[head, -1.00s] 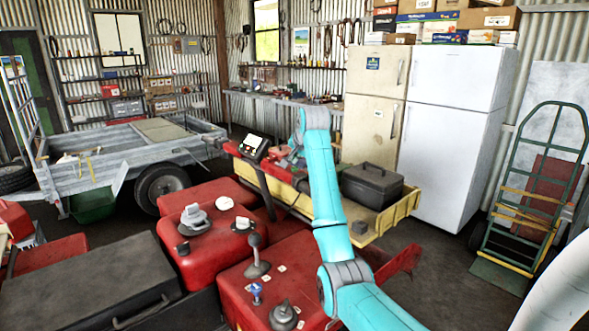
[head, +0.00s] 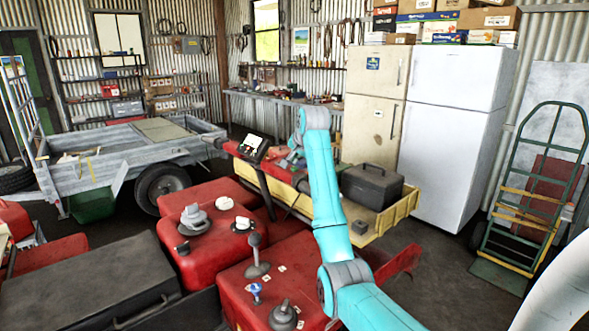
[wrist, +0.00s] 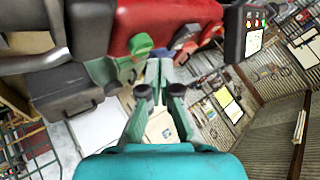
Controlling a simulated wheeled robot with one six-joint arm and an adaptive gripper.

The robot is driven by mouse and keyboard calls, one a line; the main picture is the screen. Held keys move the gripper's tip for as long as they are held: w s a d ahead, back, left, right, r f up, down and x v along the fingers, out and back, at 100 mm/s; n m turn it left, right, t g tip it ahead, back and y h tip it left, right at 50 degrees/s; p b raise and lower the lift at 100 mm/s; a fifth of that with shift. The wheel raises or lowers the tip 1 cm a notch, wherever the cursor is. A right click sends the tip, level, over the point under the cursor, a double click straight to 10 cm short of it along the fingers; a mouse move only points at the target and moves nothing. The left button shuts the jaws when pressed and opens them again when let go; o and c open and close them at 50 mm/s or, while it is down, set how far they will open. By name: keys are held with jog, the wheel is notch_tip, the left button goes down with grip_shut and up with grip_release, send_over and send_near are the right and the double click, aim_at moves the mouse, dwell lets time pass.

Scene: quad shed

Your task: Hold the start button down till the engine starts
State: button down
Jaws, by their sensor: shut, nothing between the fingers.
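My gripper (wrist: 158,70) is shut and empty, its fingertips together, in the wrist view. The tips lie close to a green button-like part (wrist: 140,45) on the underside of a red housing (wrist: 165,14). I cannot tell whether they touch it, or whether this part is the start button. A black panel (wrist: 254,28) with a white display and small green, orange and red lights is at upper right there. The panel (head: 254,147) also shows in the head view, left of my arm.
A yellow tray (head: 372,232) holding a dark toolbox (head: 371,185) is right of my arm. Red bodywork with levers and knobs fills the foreground. A trailer (head: 110,158) stands at left, and fridges (head: 452,140) stand behind at right.

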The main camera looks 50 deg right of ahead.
aim_at(295, 168)
dwell(0.4)
jog(key=shift+f, duration=0.45)
jog(key=shift+f, duration=0.5)
dwell(1.6)
dwell(1.0)
jog(key=shift+r, duration=0.95)
jog(key=shift+r, duration=2.5)
